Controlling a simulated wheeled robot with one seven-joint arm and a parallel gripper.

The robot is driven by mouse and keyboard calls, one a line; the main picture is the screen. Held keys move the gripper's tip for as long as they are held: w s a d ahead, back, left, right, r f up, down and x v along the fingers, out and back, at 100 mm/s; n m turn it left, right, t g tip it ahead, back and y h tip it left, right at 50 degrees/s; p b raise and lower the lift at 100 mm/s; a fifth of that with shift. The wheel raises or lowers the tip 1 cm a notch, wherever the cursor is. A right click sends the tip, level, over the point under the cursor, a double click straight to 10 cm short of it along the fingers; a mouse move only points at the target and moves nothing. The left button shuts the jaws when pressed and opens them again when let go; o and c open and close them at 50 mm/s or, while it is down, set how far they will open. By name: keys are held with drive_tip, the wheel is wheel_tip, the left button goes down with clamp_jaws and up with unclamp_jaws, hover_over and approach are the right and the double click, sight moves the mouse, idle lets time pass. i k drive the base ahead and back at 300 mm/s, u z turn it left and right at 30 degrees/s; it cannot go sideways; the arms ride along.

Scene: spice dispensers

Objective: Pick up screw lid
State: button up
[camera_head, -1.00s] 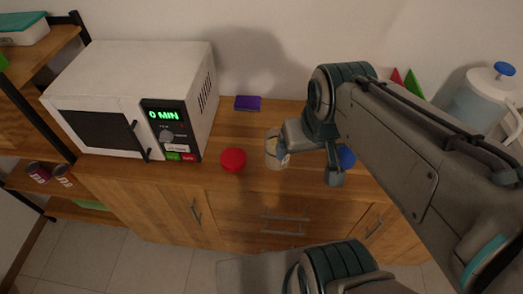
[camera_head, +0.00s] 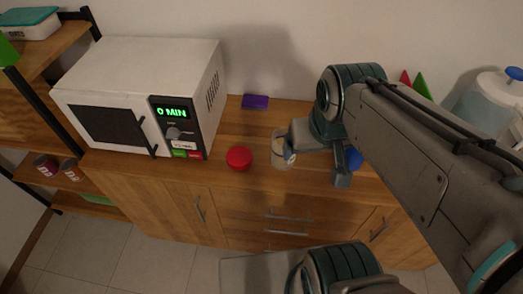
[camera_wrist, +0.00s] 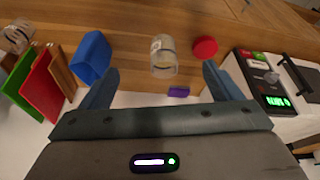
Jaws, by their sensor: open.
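The screw lid looks to be the red round piece (camera_head: 239,158) on the wooden counter, in front of the microwave's right side. It also shows in the wrist view (camera_wrist: 205,47), near the finger on the right. A clear glass jar (camera_head: 279,158) stands just right of the lid, apart from it. In the wrist view the jar (camera_wrist: 163,62) appears between the finger lines, beyond the tips. My gripper (camera_head: 316,164) is open and empty, its fingers spread wide. In the head view one finger overlaps part of the jar; I cannot tell whether they touch.
A white microwave (camera_head: 135,95) stands left of the lid. A purple block (camera_head: 255,102) lies behind. A blue object (camera_wrist: 91,57) is on the jar's other side, partly hidden by my arm in the head view. A pitcher (camera_head: 490,105) stands far right. The counter's front edge is close to the lid.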

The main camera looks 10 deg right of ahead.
sight(239, 158)
drive_tip(key=z, duration=2)
drive_tip(key=k, duration=1.3)
drive_tip(key=u, duration=1.5)
drive_tip(key=i, duration=1)
